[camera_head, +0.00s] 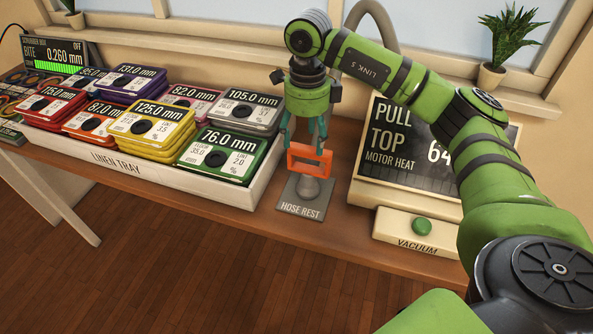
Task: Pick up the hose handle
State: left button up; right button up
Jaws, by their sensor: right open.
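The hose handle (291,164) is an orange rectangular frame on a grey round base. It stands upright on the dark grey plate labelled HOSE REST (300,209), near the middle of the table. My right gripper (304,142) points down directly over the handle. Its teal fingers are open, with the tips at about the height of the handle's top bar. I cannot tell whether they touch it. The gripper body hides what is behind it. My left gripper is not in view.
A white linen tray (115,168) with several stacked coloured cases stands left of the rest. A vacuum box with a green button (422,226) and a dark display board (395,165) stand right. A grey hose (378,18) arches behind my arm.

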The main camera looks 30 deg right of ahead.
aim_at(309, 150)
jog(key=shift+s+f, duration=0.2)
jog(key=shift+f, duration=0.2)
jog(key=f+p, duration=0.1)
jog(key=f, duration=0.1)
jog(key=f+p, duration=0.1)
jog(key=f, duration=0.1)
jog(key=shift+s+d+f+p, duration=0.2)
jog(key=shift+p, duration=0.1)
jog(key=shift+f, duration=0.25)
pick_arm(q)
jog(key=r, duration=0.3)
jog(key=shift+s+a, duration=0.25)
pick_arm(e)
jog(key=c, duration=1.3)
